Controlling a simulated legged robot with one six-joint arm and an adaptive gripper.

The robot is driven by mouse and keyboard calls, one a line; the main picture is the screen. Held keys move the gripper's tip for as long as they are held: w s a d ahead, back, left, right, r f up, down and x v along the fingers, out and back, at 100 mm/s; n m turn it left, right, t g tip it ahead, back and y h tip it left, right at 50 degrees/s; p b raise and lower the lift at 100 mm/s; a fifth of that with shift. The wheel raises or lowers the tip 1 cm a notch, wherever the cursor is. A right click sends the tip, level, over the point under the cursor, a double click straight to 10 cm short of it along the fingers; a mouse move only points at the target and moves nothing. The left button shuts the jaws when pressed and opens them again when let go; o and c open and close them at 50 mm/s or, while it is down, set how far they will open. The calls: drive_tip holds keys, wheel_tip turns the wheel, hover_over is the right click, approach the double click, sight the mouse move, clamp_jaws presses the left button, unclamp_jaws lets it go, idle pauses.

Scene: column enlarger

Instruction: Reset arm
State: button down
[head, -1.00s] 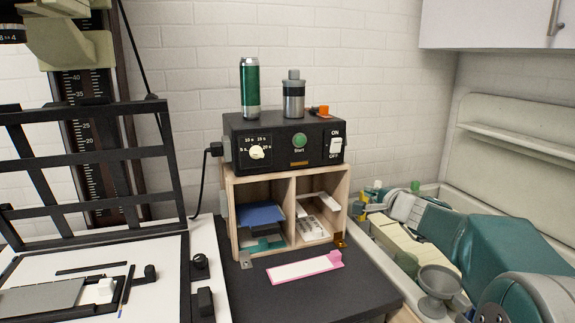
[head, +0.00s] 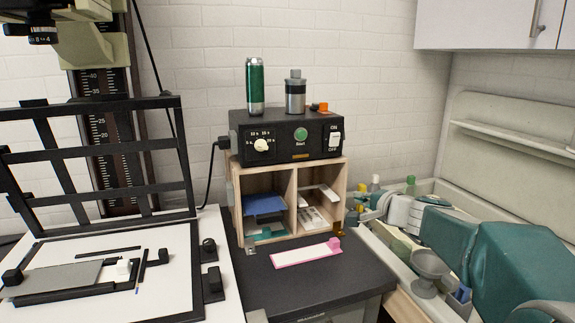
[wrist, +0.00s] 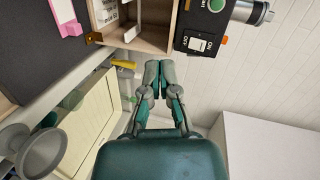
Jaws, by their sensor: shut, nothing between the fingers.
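My gripper (wrist: 160,78) is shut and empty in the wrist view, its grey and teal fingers together. It is beside the wooden cubby (wrist: 152,38) and a black timer box, in front of the white brick wall. In the head view my teal and grey arm reaches in from the right edge over the sink area, toward the right side of the cubby (head: 347,190). The fingertips are hard to make out there.
The timer box (head: 290,135) stands on the cubby, with a green can (head: 255,86) and a grey canister (head: 295,93) on top. A pink-edged strip (head: 304,254) lies on the dark counter. An enlarger easel (head: 100,170) stands left. A grey funnel (head: 429,266) is near my arm.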

drive_tip(key=s+a+f+n+g, duration=0.2)
drive_tip(key=s+a+n+g, duration=0.15)
drive_tip(key=s, duration=0.65)
drive_tip(key=s+a+f+n+g, duration=0.2)
drive_tip(key=s+a+n, duration=0.2)
drive_tip(key=s, duration=0.5)
drive_tip(key=s+d+f+n+g+h, duration=0.1)
drive_tip(key=s+d+f+n+h, duration=0.1)
drive_tip(key=s, duration=0.6)
drive_tip(key=s+d+f+n+g+h, duration=0.1)
drive_tip(key=s+d+f+h, duration=0.3)
drive_tip(key=s, duration=0.5)
drive_tip(key=shift+f+n+g, duration=0.35)
drive_tip(key=shift+f+n, duration=0.4)
drive_tip(key=shift+f, duration=0.2)
drive_tip(key=shift+s, duration=0.1)
